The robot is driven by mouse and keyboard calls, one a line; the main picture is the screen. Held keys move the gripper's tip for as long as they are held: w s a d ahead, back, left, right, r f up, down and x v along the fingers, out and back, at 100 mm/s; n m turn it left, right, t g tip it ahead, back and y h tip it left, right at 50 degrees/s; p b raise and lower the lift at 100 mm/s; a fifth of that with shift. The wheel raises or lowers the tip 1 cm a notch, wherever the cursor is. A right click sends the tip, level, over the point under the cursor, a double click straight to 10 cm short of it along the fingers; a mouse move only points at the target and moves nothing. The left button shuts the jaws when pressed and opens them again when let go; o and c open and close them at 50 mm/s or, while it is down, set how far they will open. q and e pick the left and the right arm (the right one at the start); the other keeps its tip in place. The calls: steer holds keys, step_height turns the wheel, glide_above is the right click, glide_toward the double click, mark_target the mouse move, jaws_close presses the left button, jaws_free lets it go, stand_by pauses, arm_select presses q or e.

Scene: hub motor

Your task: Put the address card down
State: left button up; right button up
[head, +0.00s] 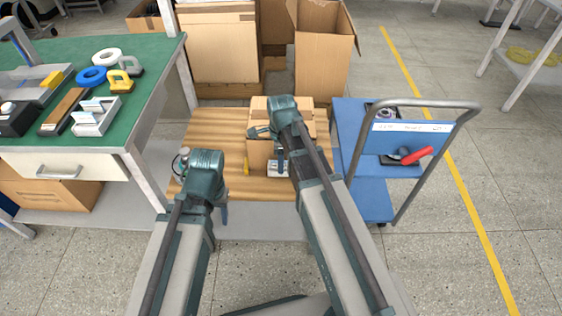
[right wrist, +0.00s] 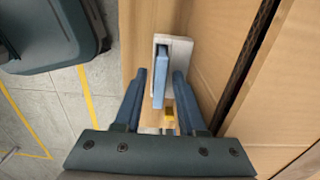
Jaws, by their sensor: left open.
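A small white piece with an upright blue part (head: 278,169) stands on the wooden table in front of the cardboard box. It also shows in the right wrist view (right wrist: 178,53), close to the box wall. I cannot tell whether it is the address card or its holder; no other card is clear. My right gripper (head: 281,160) is above this piece by the box; in the wrist view its two fingers (right wrist: 157,100) are spread on either side of the blue part, with gaps. My left gripper (head: 223,212) is open and empty at the table's front left.
The cardboard box (head: 261,153) sits on the wooden table (head: 232,130), with a small yellow item (head: 246,167) beside it. A blue cart (head: 371,200) with a grey handle stands right. A green workbench (head: 150,52) with several tools is left. Open cartons (head: 325,45) stand behind.

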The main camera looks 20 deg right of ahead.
steer(key=shift+r, duration=0.1)
step_height(320, 180, up, 12)
steer(key=p, duration=1.2)
steer(key=s+a+n, duration=0.5)
steer(key=s+n, duration=0.2)
steer(key=n, duration=0.5)
steer(key=s+a+n+h, duration=0.1)
steer(key=s+a+n, duration=0.4)
steer(key=n, duration=0.8)
steer(key=shift+s+a, duration=0.25)
steer(key=shift+s, duration=0.9)
steer(key=shift+r, duration=0.1)
step_height(320, 180, up, 10)
steer(key=p, duration=1)
steer(key=shift+f, duration=0.2)
